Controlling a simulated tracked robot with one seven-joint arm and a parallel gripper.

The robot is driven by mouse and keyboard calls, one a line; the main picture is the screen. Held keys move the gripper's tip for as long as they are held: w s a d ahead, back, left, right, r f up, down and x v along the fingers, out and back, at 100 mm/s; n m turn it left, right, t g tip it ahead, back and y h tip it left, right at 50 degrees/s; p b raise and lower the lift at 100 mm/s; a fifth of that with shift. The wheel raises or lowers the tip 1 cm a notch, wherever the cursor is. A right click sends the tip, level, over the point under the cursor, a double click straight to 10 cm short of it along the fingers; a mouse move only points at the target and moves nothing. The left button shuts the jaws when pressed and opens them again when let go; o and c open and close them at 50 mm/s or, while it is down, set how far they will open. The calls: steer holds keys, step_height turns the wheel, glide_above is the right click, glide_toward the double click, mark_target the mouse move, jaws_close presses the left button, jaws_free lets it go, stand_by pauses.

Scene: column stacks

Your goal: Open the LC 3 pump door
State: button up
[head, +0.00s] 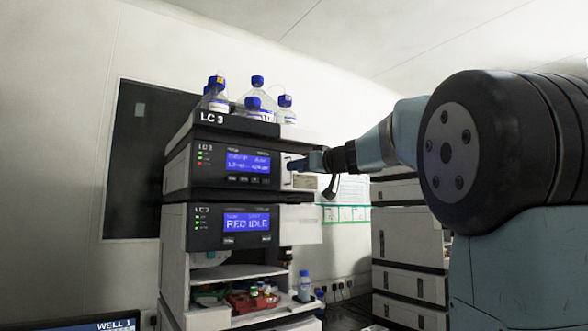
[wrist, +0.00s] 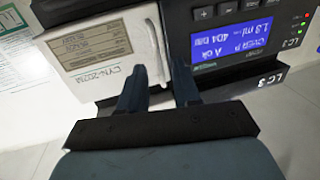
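The LC 3 pump (head: 219,165) is the upper dark-fronted module of the stack in the head view, with a lit blue display. Its white door (head: 306,169), right of the display, is partly hidden by my gripper (head: 294,164) and looks shut. In the wrist view, which is upside down, the door (wrist: 85,22) carries a beige label and a pale upright handle (wrist: 155,45) along its edge by the display. My gripper (wrist: 156,72) is open, with one finger on each side of the handle's line. Whether either finger touches it I cannot tell.
Several blue-capped bottles (head: 257,100) stand on top of the stack. A second module (head: 231,227) reading "REC IDLE" sits below the pump, above an open bay with vials (head: 254,298). Another pale stack (head: 409,246) stands to the right, behind my arm.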

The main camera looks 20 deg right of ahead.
steer(key=shift+x, duration=0.95)
steer(key=shift+c, duration=0.4)
jaws_close()
stand_by(0.3)
steer(key=shift+a, duration=0.35)
steer(key=shift+d, duration=0.15)
steer(key=shift+s+d, duration=0.1)
steer(key=shift+d, duration=0.05)
